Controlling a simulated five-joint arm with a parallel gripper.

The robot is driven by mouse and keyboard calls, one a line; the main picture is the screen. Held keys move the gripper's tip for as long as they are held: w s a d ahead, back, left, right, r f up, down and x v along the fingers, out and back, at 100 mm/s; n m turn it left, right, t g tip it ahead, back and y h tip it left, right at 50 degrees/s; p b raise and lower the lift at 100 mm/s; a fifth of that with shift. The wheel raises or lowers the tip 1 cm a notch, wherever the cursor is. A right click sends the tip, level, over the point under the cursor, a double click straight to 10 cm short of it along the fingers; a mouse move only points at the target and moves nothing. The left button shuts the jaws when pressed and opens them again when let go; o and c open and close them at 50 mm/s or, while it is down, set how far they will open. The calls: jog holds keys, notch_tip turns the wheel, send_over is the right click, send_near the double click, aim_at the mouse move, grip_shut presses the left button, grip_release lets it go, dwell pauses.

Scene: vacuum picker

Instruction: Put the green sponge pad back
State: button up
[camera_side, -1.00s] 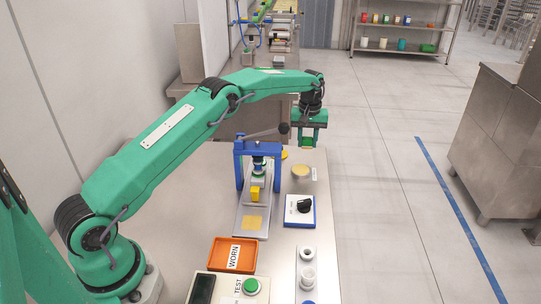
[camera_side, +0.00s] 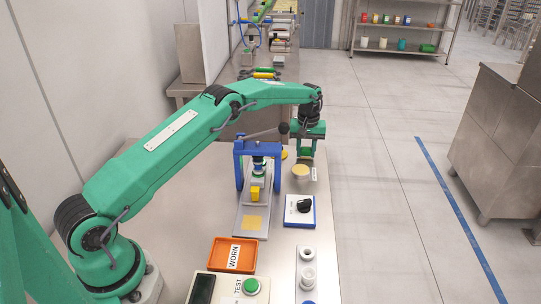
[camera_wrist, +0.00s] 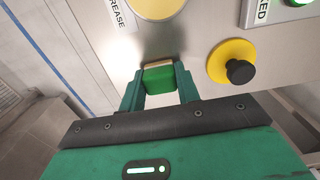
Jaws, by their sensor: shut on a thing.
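A round yellow grease pad or dish (camera_side: 300,171) sits on the table just nearer the camera than the gripper. It also shows at the top of the wrist view (camera_wrist: 158,7), beside a label ending in "REASE". The gap under the green pad is hard to judge.
A blue press frame (camera_side: 238,165) with a lever stands left of the gripper. A yellow base with a black knob (camera_wrist: 238,70) is close by.

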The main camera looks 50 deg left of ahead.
aim_at(306, 148)
jog(key=shift+f, duration=0.15)
jog(key=o, duration=0.9)
jog(key=shift+o, duration=0.2)
notch_tip(306, 148, up, 12)
jog(key=shift+r, duration=0.2)
dwell(0.4)
